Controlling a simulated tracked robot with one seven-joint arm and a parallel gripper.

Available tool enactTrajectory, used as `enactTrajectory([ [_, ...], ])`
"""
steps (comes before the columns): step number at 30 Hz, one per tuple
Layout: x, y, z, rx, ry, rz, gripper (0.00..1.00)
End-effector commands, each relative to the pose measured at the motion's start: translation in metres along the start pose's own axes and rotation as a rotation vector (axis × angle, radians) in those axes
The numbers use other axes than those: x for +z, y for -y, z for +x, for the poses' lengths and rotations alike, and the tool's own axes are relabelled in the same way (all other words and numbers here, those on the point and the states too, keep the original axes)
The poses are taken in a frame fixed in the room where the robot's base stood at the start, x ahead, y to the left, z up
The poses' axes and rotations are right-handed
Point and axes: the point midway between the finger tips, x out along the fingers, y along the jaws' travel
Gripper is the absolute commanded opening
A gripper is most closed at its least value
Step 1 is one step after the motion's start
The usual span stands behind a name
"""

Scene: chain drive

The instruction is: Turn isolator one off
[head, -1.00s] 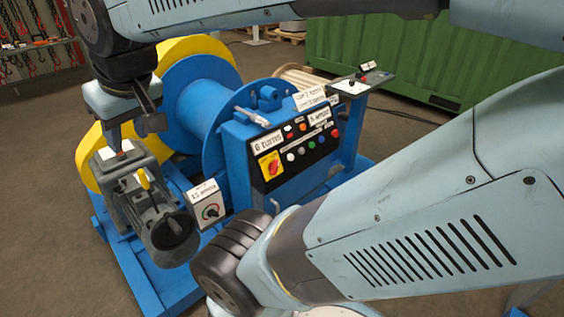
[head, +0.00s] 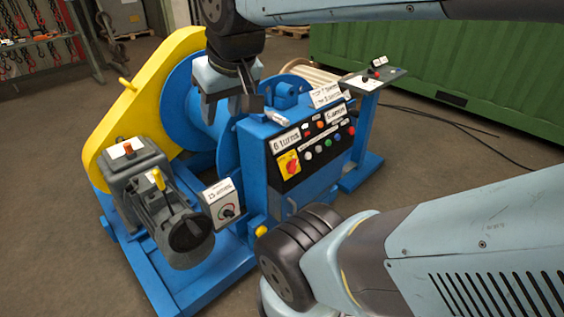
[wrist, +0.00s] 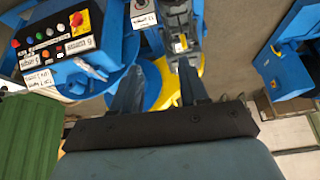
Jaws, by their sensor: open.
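A red rotary switch on a yellow plate (head: 289,164), which looks like an isolator, sits at the left end of the black panel on the blue control cabinet (head: 256,180). It also shows at the upper left of the wrist view (wrist: 79,21). I cannot read the angle of its handle or a number on it. My gripper (head: 231,112) is open and empty, pointing down above the drum, left of and higher than the cabinet. Its two fingers also show in the wrist view (wrist: 158,84), apart from the switch and touching nothing visible.
Coloured buttons (head: 325,146) and white labels fill the panel. A small box with a dial (head: 222,202) stands left of the cabinet. A grey motor (head: 175,215) and yellow guard (head: 120,115) lie further left. My arm covers the lower right. A green container (head: 460,80) stands behind.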

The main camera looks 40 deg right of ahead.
Motion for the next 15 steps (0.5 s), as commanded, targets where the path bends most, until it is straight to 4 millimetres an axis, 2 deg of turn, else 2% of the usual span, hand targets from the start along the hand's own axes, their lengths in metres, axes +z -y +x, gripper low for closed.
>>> enactTrajectory([
  [1,0.000,0.000,0.000,0.000,0.001,0.001,0.49],
  [7,-0.009,-0.005,0.011,0.007,0.051,0.039,0.68],
  [9,-0.014,-0.020,0.021,0.010,0.089,0.069,0.75],
  [15,-0.033,-0.038,0.056,0.001,0.215,0.181,0.94],
])
